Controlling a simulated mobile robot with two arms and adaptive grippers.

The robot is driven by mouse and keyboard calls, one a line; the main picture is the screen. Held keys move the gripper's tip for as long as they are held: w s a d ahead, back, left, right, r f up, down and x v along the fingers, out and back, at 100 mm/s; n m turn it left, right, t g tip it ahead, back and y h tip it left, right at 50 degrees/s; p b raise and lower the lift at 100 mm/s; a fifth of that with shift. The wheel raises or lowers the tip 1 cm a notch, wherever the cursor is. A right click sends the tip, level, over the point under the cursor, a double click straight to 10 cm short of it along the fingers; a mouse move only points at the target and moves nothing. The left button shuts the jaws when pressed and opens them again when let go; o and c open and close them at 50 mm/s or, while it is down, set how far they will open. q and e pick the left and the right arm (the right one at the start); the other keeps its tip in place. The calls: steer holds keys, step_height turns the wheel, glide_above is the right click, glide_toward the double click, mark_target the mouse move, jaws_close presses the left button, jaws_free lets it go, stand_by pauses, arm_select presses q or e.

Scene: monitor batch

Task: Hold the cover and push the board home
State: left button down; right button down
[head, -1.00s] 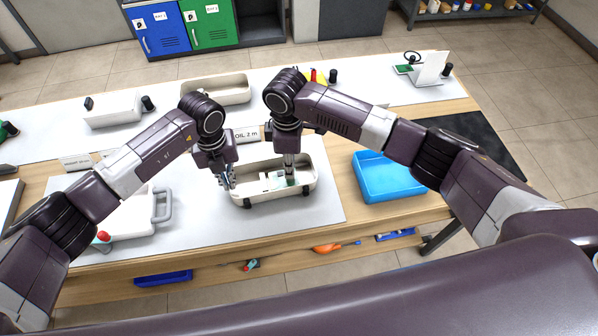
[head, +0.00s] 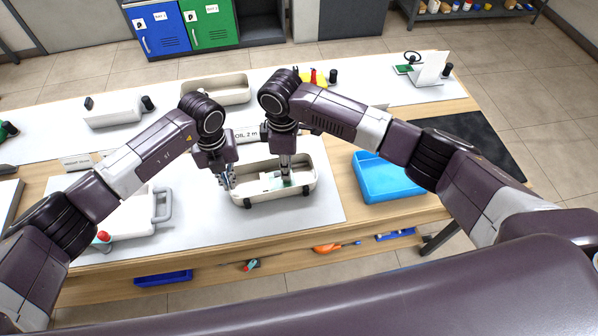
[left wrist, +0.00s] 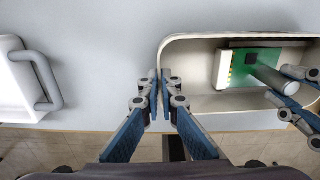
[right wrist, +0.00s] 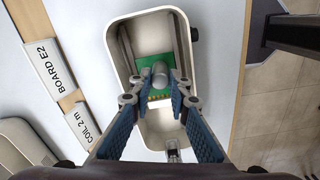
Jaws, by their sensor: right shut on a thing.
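The cover (head: 304,195) is an open cream tray-like shell on the grey mat. The green board (left wrist: 243,66) lies inside it, with a gold-marked edge against a white block (left wrist: 222,70). Whether that edge is fully inside the block is not clear. A grey round post (left wrist: 275,80) rises from the board. My right gripper (right wrist: 159,82) is shut on this post, above the board. My left gripper (left wrist: 161,78) has its fingertips close together astride the cover's left wall, shut on it. In the head view my left gripper (head: 228,181) partly hides that wall.
A white case with a grey handle (head: 165,204) stands left of the cover. A blue tray (head: 388,180) is to the right. Another cream shell (head: 216,89) and label signs, one reading BOARD E2 (right wrist: 48,67), are behind. Bare mat lies in front.

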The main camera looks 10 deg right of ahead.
steer(key=shift+a, duration=0.2)
steer(key=c, duration=1.7)
jaws_free()
steer(key=shift+d, duration=0.1)
steer(key=shift+c, duration=0.2)
step_height(320, 180, up, 12)
